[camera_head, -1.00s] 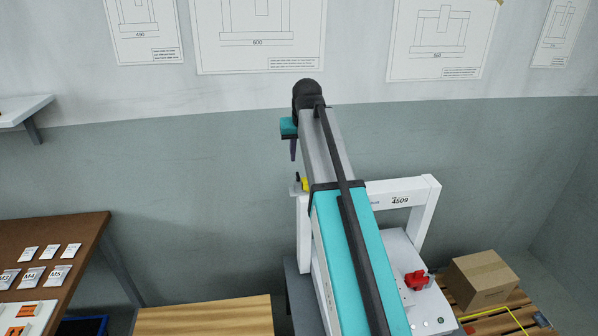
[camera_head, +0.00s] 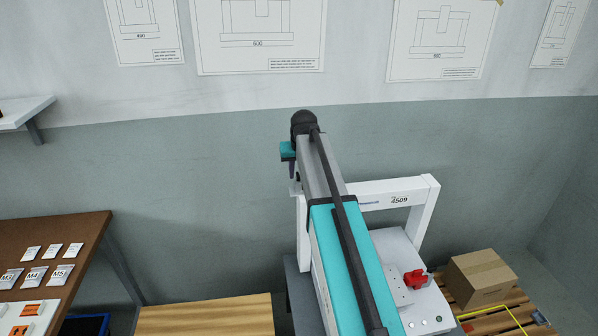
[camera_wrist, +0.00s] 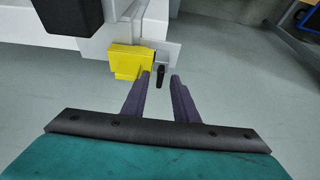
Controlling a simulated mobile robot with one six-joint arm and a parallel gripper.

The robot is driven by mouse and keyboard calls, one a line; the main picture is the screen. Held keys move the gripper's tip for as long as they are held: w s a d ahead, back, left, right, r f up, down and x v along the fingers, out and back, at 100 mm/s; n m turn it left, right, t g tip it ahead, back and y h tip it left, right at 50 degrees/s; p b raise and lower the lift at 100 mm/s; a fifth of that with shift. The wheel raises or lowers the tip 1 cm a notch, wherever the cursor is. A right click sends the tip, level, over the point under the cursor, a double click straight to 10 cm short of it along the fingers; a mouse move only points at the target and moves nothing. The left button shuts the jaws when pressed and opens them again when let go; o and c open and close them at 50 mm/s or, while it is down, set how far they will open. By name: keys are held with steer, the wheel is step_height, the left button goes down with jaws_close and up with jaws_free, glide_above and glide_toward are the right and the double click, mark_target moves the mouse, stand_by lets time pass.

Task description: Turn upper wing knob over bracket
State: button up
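A small black wing knob (camera_wrist: 161,76) shows in the wrist view, just below a light grey bracket plate (camera_wrist: 168,52). A yellow block (camera_wrist: 130,60) sits to its left on the white frame. My gripper (camera_wrist: 160,80) has two dark purple fingers that are apart, with the knob between their tips in the picture. The fingers do not visibly touch it; the depth gap cannot be told.
A red knob (camera_head: 416,279) stands on the gantry's white bed. A cardboard box (camera_head: 481,279) sits on a pallet at right. A brown table (camera_head: 85,232) with labelled packets is at left, and a wooden surface (camera_head: 205,316) is at front. Free floor shows in the wrist view.

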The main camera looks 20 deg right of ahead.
steer(key=shift+f, duration=0.1)
jaws_close()
steer(key=shift+m, duration=0.5)
steer(key=shift+w+a+m+h, duration=0.15)
steer(key=shift+m+h, duration=0.35)
steer(key=shift+m, duration=0.6)
steer(key=m, duration=0.2)
steer(key=m+g+h, duration=0.1)
steer(key=m, duration=0.1)
steer(key=shift+w+a+m+g+h, duration=0.1)
steer(key=shift+w+m+g+h, duration=0.05)
steer(key=shift+m+g+h, duration=0.2)
steer(key=m, duration=0.2)
steer(key=m+g, duration=0.1)
steer(key=m, duration=0.1)
steer(key=m+g+h, duration=0.1)
steer(key=m, duration=0.1)
steer(key=shift+w, duration=0.25)
steer(key=m+g+b, duration=0.1)
steer(key=m, duration=0.2)
steer(key=shift+m, duration=0.25)
steer(key=shift+g, duration=0.25)
